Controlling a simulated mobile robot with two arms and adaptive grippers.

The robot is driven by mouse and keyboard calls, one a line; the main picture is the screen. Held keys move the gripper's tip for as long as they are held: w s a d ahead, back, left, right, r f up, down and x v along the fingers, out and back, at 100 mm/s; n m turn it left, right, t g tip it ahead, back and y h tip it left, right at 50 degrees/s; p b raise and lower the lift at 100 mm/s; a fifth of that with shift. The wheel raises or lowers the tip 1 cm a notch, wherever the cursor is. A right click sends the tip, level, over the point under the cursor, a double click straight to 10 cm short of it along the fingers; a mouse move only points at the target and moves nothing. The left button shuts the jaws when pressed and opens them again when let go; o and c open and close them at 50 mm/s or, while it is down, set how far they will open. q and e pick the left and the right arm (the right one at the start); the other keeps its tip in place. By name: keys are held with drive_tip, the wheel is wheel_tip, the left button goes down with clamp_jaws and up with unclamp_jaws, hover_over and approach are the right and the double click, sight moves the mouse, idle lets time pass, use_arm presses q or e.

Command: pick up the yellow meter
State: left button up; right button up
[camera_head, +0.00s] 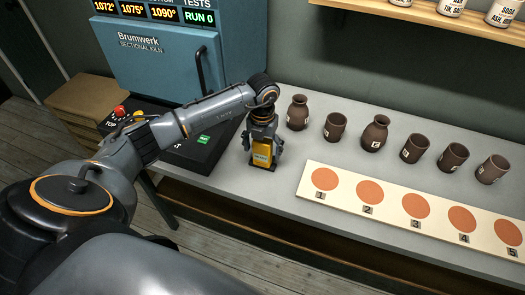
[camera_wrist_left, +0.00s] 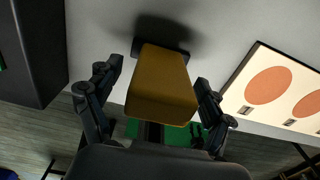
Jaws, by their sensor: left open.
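The yellow meter (camera_head: 263,157) stands upright on the grey table, near its front edge. It also shows in the left wrist view (camera_wrist_left: 163,85), between the two fingers. My left gripper (camera_head: 263,150) comes down over the meter from above. In the left wrist view my left gripper (camera_wrist_left: 150,105) is open, with one finger on each side of the meter and a gap visible at both sides. The meter's far lower end sits on a dark base. My right gripper is in neither view.
A black control panel (camera_head: 178,142) lies to the left of the meter. A white board with numbered orange circles (camera_head: 325,179) lies to the right. Several brown pots (camera_head: 336,126) stand behind it. A blue kiln (camera_head: 165,60) stands behind on the left.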

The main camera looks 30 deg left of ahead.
use_arm(q)
drive_tip(key=c, duration=1.4)
drive_tip(key=shift+r+b, duration=0.2)
drive_tip(key=shift+b, duration=0.1)
wheel_tip(320, 180, up, 2)
drive_tip(key=shift+w+b, duration=0.1)
drive_tip(key=shift+b, duration=0.55)
drive_tip(key=shift+s+d+r+b, duration=0.5)
drive_tip(key=shift+s+d+r, duration=1)
drive_tip(key=shift+s+r, duration=0.3)
drive_tip(key=shift+s+d+r+b, duration=0.5)
drive_tip(key=shift+s+d+r, duration=1.05)
drive_tip(key=shift+s+r, duration=0.25)
drive_tip(key=shift+s+d+r+b, duration=0.5)
drive_tip(key=shift+s+d+r, duration=1.1)
drive_tip(key=shift+s, duration=0.25)
drive_tip(key=shift+a, duration=0.1)
